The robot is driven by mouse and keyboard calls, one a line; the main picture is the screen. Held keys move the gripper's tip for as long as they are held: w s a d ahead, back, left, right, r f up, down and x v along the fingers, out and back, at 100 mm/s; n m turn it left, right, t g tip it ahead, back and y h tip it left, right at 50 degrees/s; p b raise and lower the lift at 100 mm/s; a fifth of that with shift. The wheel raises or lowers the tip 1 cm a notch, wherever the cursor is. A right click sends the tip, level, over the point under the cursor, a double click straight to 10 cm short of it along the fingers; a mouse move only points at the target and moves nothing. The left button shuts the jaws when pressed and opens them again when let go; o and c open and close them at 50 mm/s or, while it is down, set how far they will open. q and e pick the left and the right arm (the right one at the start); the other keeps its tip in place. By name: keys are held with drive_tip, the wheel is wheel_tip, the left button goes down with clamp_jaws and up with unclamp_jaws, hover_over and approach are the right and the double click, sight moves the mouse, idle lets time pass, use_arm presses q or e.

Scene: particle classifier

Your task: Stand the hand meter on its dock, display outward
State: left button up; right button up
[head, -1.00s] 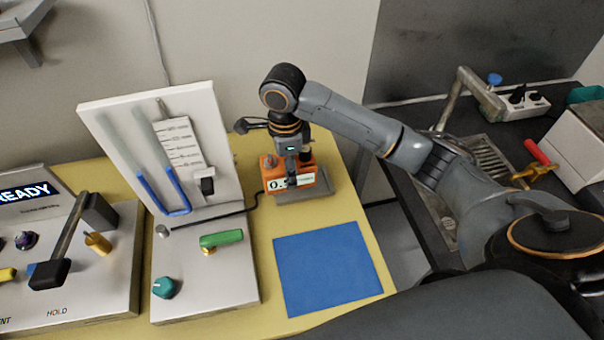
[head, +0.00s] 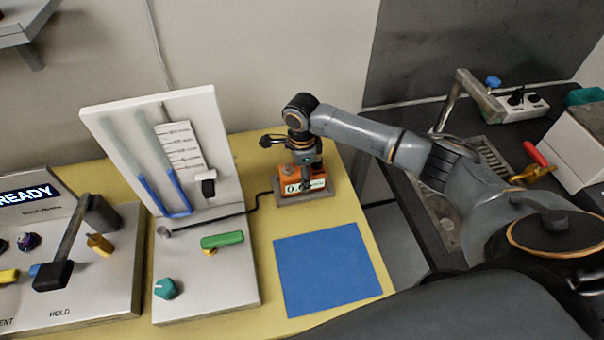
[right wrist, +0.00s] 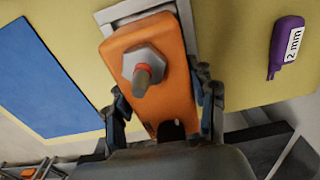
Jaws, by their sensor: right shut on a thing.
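The hand meter (head: 291,199) is an orange box with a white display on the side facing the head camera; only part of its reading shows. My right gripper (head: 304,175) is shut on it from above, one finger on each side, as the right wrist view (right wrist: 163,108) shows. In that view the meter's orange top (right wrist: 165,45) carries a hexagonal fitting. The grey dock (head: 326,196) lies on the yellow table under and around the meter's foot. I cannot tell whether the meter touches the dock. My left gripper is out of view.
A blue mat (head: 330,268) lies in front of the dock. A panel with a manometer (head: 160,150) and a green-handled valve (head: 222,239) stands to the left, with a dark cable towards the meter. A purple "2 mm" piece (right wrist: 287,45) lies near the dock.

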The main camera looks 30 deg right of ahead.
drive_tip(key=o, duration=1.5)
drive_tip(key=shift+f, duration=0.1)
wheel_tip(320, 180, up, 12)
drive_tip(key=shift+r+b, duration=0.15)
drive_tip(key=shift+b, duration=0.2)
